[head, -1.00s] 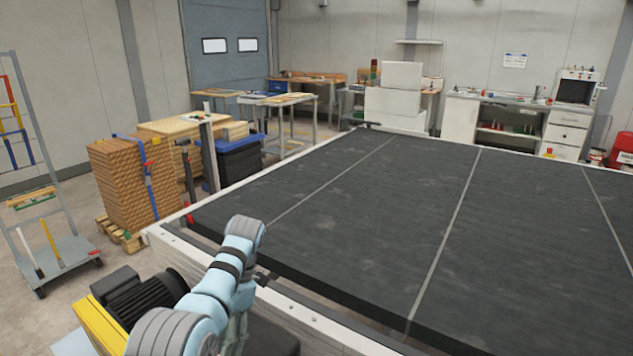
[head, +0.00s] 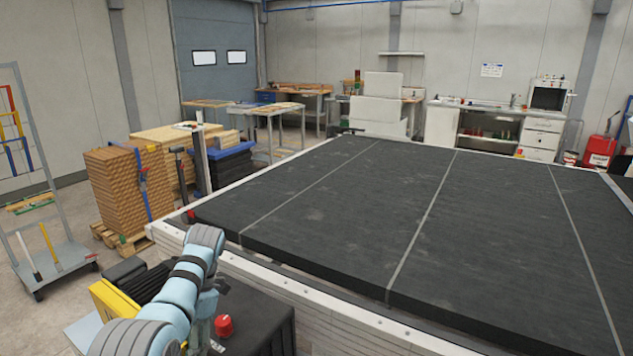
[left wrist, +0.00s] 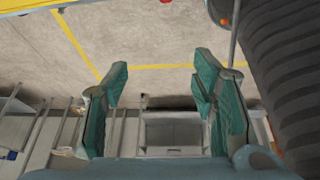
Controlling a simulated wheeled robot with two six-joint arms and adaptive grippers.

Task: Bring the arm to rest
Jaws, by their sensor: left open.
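My left arm (head: 183,282) comes in from the bottom left in the head view, light blue with grey joint covers. It is bent, with its upper joint near the left corner of the large machine bed. My left gripper (left wrist: 163,75) shows in the left wrist view, with two teal-padded fingers spread wide and nothing between them. Concrete floor with yellow lines lies beyond the fingers. In the head view the left gripper cannot be made out clearly. My right arm and gripper are not in view.
The machine bed (head: 400,215) has a dark top and pale side rail, and fills the right. A red knob (head: 223,326) sits by a black box close to my arm. A wood stack (head: 125,185) and a trolley (head: 50,268) stand left, with open floor between them.

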